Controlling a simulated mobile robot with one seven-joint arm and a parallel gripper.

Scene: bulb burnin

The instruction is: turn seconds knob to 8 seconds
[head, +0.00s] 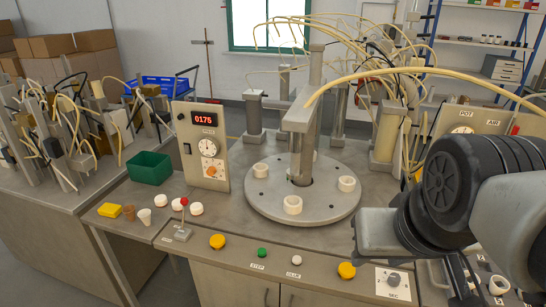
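The seconds knob (393,279) is a small dark grey knob on a white square plate marked SEC, at the front right of the bench top. Its dial marks are too small to read, so I cannot tell its setting. My arm comes in from the right. The grey end of my gripper (376,234) hangs above and behind the knob in the picture, apart from it. I cannot make out the fingers or whether they hold anything.
Yellow buttons (346,270), a green button (262,253) and a white button (295,260) line the front edge left of the knob. A round turntable (260,205) with posts stands behind. A panel (201,150) reads 0175. A red-tipped lever (183,220) stands left.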

